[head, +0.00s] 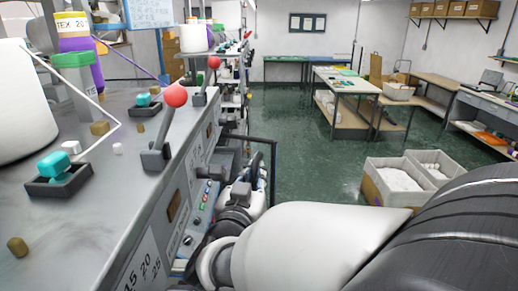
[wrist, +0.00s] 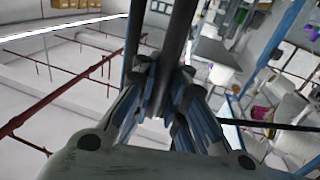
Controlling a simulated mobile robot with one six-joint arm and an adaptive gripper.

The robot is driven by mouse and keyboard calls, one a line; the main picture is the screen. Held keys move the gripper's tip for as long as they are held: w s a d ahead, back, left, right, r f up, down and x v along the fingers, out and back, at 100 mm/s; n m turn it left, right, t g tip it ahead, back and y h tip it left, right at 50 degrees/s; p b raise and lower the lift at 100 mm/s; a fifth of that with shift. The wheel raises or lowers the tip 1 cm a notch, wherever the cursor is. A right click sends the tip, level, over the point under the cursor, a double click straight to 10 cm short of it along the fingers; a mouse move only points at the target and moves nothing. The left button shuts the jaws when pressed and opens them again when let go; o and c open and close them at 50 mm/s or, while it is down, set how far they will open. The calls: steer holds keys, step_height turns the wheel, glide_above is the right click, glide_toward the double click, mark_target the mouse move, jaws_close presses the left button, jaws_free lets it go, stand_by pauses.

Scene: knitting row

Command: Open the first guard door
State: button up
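A dark bar frame (head: 262,139) stands out from the front of the grey knitting machine in the head view; it may be the first guard door or its rail, which I cannot tell for sure. My gripper (head: 238,190) is low beside the machine front, close to this frame. In the wrist view, my gripper's two fingers (wrist: 165,88) lean in toward each other. A dark bar (wrist: 178,35) runs down between them. A second dark bar (wrist: 134,40) passes by the left finger. I cannot tell whether the pads touch the bar.
The machine top (head: 110,185) carries red-knobbed levers (head: 176,97), yarn cones (head: 22,105) and small trays (head: 58,180). A control panel (head: 202,200) is on its front. Grey bins (head: 395,182) stand on the right. The green aisle floor (head: 300,130) beyond is clear.

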steer(key=shift+o, duration=1.1)
steer(key=shift+d, duration=0.1)
steer(key=shift+s+a, duration=0.2)
steer(key=shift+s, duration=0.25)
steer(key=v, duration=0.5)
steer(key=shift+v, duration=0.85)
steer(key=shift+d, duration=0.2)
